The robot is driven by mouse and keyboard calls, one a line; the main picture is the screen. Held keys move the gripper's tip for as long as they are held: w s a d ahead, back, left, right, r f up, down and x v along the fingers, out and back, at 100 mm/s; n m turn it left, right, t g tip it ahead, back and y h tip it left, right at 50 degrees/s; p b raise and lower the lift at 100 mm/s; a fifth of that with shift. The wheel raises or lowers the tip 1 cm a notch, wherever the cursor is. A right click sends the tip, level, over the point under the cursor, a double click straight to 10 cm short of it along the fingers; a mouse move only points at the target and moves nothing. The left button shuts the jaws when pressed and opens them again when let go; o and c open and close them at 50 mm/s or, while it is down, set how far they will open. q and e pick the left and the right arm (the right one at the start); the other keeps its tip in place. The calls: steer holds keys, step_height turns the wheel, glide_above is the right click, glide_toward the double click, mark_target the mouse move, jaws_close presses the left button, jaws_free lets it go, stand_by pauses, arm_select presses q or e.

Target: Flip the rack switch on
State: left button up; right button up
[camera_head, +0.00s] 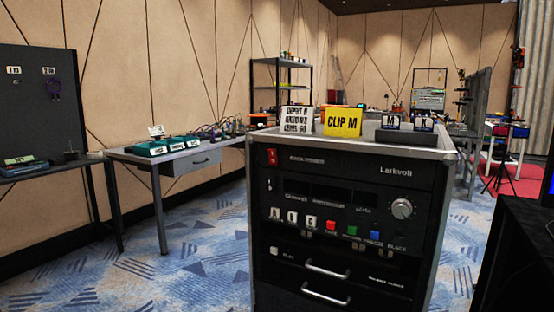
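A black equipment rack (345,172) in a grey-edged case stands in front of me, right of centre. A small red rocker switch (272,157) sits at the upper left of its front panel, left of the small "rack power" lettering. The switch is too small to tell which way it is tipped. Neither of my grippers shows in the head view.
The rack also carries a silver knob (402,208), coloured buttons (331,226) and drawer handles (326,293). A yellow card (342,121) and other signs stand on top. A table (180,160) is at left, a dark object (515,260) at right. Carpet between is clear.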

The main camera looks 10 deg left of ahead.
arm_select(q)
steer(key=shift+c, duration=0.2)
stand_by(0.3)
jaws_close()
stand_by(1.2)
